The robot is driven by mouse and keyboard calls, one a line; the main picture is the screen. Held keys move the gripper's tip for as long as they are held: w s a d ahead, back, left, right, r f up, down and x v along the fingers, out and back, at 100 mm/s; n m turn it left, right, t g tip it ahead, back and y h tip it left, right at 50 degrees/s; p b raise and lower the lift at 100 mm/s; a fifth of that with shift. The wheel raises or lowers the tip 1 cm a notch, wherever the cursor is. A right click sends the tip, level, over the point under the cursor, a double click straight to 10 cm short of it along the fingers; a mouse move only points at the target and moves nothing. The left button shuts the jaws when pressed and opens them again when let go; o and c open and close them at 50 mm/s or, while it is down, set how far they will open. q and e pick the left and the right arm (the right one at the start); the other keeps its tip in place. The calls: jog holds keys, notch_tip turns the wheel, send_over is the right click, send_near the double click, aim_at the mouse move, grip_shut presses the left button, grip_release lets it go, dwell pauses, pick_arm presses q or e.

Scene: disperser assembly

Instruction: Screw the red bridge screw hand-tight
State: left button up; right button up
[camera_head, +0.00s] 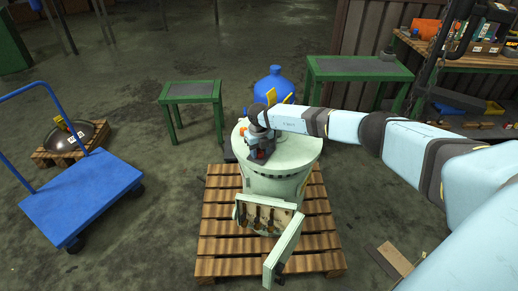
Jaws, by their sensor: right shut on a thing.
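A pale green, drum-shaped machine (300,160) stands on a wooden pallet. My right arm reaches in from the right, and its gripper (260,155) points down at the left part of the machine's round top. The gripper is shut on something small. A bit of red (258,155) shows at its fingertips, which fits the red bridge screw, but the fingers and wrist hide most of it. I cannot tell how deep the screw sits. My left gripper is not in view.
An open hatch door (283,246) hangs at the machine's front. The pallet (219,222) lies beneath. A blue cart (85,196) stands left, two green tables (190,90) (350,68) behind, with a blue container (273,88) between them. A domed lid (76,136) lies at far left.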

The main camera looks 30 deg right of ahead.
aim_at(259, 151)
dwell(0.5)
jog(key=o, duration=0.9)
notch_tip(259, 151, up, 14)
jog(key=shift+f+p, duration=0.1)
jog(key=shift+p, duration=0.45)
